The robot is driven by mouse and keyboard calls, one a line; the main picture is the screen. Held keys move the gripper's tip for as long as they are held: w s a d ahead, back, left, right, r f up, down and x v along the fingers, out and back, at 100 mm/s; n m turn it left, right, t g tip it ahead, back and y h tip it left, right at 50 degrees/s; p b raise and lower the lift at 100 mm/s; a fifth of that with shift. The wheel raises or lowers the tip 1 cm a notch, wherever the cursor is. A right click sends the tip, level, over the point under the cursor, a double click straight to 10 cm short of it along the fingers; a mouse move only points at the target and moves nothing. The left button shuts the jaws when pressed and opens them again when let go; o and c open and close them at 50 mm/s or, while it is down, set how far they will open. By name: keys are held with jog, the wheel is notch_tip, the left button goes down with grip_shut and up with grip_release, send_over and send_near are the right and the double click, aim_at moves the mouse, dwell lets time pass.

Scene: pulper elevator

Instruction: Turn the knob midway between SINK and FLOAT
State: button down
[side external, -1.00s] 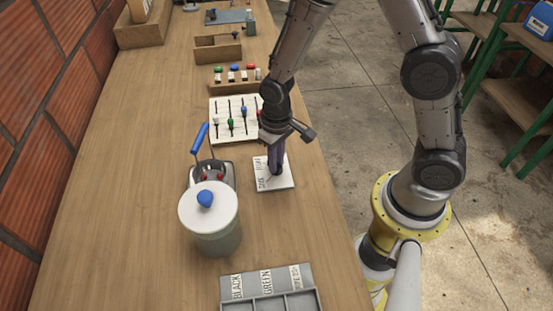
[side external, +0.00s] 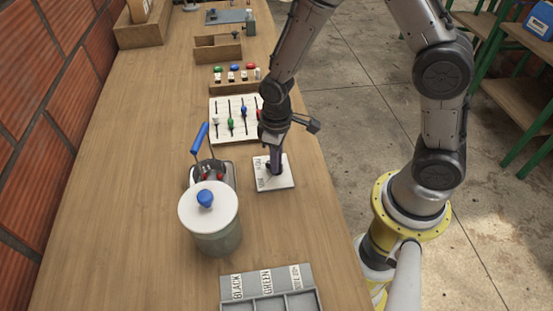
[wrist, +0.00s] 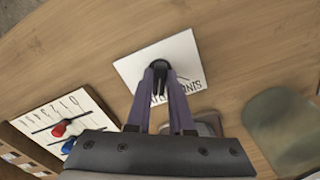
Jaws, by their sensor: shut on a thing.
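A white square plate (side external: 264,182) lies on the table with a black knob (wrist: 159,67) on it. My gripper (side external: 275,168) points down over the plate. In the wrist view its purple fingers (wrist: 161,76) are closed around the knob. The knob's pointer direction is hidden by the fingers.
A white slider panel (side external: 224,128) with coloured handles stands just behind the plate. A lidded container (side external: 215,238) and a blue-handled lever (side external: 200,137) are to the left. A grey labelled tray (side external: 268,286) is in front.

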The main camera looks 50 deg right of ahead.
jog(key=n, duration=0.5)
jog(key=shift+r, duration=0.1)
jog(key=shift+n, duration=0.3)
dwell(0.4)
jog(key=c, duration=0.8)
grip_release()
notch_tip(320, 180, up, 14)
